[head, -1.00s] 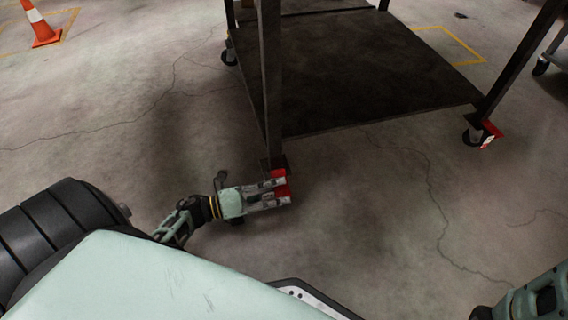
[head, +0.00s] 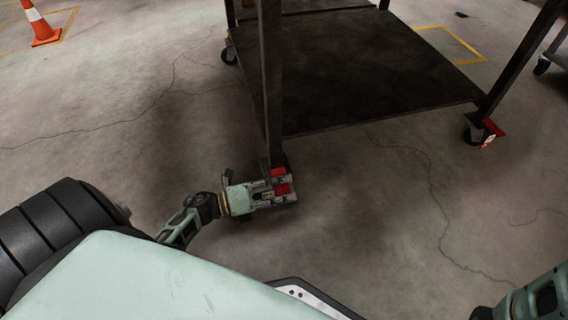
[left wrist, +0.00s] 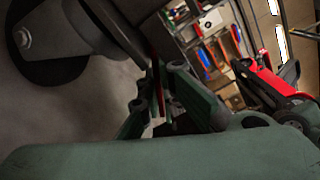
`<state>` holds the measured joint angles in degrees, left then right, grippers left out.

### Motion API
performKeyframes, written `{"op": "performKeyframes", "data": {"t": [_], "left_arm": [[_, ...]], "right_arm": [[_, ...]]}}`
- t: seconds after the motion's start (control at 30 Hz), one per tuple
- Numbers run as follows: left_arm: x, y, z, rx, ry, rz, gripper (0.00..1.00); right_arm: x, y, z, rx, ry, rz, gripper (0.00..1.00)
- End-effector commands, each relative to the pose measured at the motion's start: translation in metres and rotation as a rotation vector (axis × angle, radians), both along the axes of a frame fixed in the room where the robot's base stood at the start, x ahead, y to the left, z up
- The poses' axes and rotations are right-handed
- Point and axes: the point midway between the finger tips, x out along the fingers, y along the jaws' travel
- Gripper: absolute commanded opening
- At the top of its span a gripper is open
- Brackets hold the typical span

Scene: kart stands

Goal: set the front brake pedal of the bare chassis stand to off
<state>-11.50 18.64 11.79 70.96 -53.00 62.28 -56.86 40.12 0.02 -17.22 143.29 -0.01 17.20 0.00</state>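The dark stand (head: 370,65) has caster wheels under its posts; its top is out of view. At its near left post, a red brake pedal (head: 282,189) shows between the fingers of my left gripper (head: 288,190). In the left wrist view this pedal (left wrist: 158,85) is a thin red edge between the two fingertips, which stand apart. The gripper is open around it; contact is unclear. The near left caster (left wrist: 45,45) shows at the upper left there. Whether the pedal is up or down is hard to tell. My right gripper is out of view.
A second red pedal (head: 492,129) is at the stand's near right caster (head: 474,135). An orange cone (head: 40,24) stands at the far left. Another wheeled stand (head: 558,50) is at the right edge. The concrete floor left and in front is clear.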

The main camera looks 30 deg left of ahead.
Motion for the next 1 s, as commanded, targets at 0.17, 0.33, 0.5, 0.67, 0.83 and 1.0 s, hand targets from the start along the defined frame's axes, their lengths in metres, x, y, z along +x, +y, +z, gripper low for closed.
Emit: {"op": "performKeyframes", "data": {"t": [0.17, 0.33, 0.5, 0.67, 0.83, 1.0], "left_arm": [[0.0, 0.0, 0.0, 0.0, 0.0, 0.0, 0.0], [0.0, 0.0, 0.0, -0.001, 0.001, 0.0, 0.0], [0.0, 0.001, 0.003, -0.022, 0.021, 0.0, 0.0], [0.0, 0.002, 0.009, -0.078, 0.072, 0.0, 0.0], [0.0, 0.002, 0.017, -0.166, 0.146, 0.002, 0.0], [0.0, 0.001, 0.024, -0.25, 0.22, 0.002, 0.0]], "right_arm": [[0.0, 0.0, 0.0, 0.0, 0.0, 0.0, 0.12], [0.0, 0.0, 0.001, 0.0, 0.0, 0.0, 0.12], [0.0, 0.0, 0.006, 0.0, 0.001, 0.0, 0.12], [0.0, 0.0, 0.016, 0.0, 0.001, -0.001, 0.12], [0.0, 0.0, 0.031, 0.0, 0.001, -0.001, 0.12], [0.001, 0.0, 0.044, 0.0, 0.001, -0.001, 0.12]]}}
